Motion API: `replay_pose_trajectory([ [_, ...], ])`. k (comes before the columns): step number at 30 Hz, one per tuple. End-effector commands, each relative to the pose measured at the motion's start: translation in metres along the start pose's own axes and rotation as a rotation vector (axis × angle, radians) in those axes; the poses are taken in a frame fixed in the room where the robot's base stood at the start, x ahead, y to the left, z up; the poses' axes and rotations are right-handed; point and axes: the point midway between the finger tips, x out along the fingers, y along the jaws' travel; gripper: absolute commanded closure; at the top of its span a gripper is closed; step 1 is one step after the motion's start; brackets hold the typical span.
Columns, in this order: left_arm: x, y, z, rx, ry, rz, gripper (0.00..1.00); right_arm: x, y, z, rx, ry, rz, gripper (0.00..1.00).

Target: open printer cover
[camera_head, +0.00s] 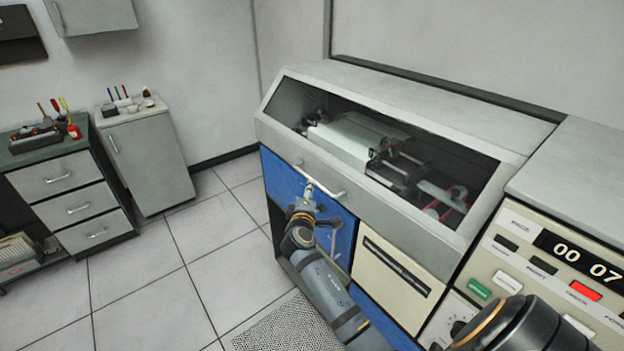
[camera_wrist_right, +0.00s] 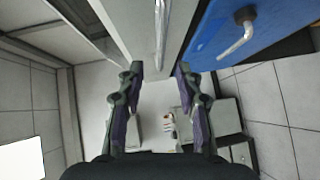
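The printer cover (camera_head: 375,208) is the grey slanted front of the cabinet, with a large window onto the printer mechanism (camera_head: 365,143). It looks closed. Its pale bar handle (camera_head: 335,192) runs along the lower left front, and it shows as a light bar in the right wrist view (camera_wrist_right: 160,28). My right gripper (camera_head: 308,188) is at the left end of this handle. In the right wrist view its two fingers (camera_wrist_right: 159,72) are apart, with the bar lined up with the gap between them. I cannot tell whether they touch it. My left gripper is out of view.
Below the cover is a blue panel (camera_head: 282,188) with a small lever handle (camera_wrist_right: 236,42). Drawers (camera_head: 75,200) and a grey cabinet (camera_head: 150,160) stand at left. The tiled floor between is clear.

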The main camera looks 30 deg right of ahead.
Motion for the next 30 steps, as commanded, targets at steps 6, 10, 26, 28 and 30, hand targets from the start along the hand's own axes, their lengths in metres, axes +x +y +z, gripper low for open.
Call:
replay_pose_trajectory([
  [6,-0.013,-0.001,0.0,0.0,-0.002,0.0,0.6,0.049,0.003,0.0,-0.003,-0.001,0.001,0.64],
  [10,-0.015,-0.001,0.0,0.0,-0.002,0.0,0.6,0.069,0.002,0.0,-0.001,-0.001,0.001,0.64],
  [26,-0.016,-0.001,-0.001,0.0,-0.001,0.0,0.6,0.082,-0.001,0.0,0.001,0.0,-0.002,0.78],
  [28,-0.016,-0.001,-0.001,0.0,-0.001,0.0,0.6,0.082,-0.001,0.0,0.001,0.0,-0.002,0.88],
  [30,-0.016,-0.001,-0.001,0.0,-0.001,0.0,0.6,0.082,-0.001,0.0,0.001,0.0,-0.002,0.97],
])
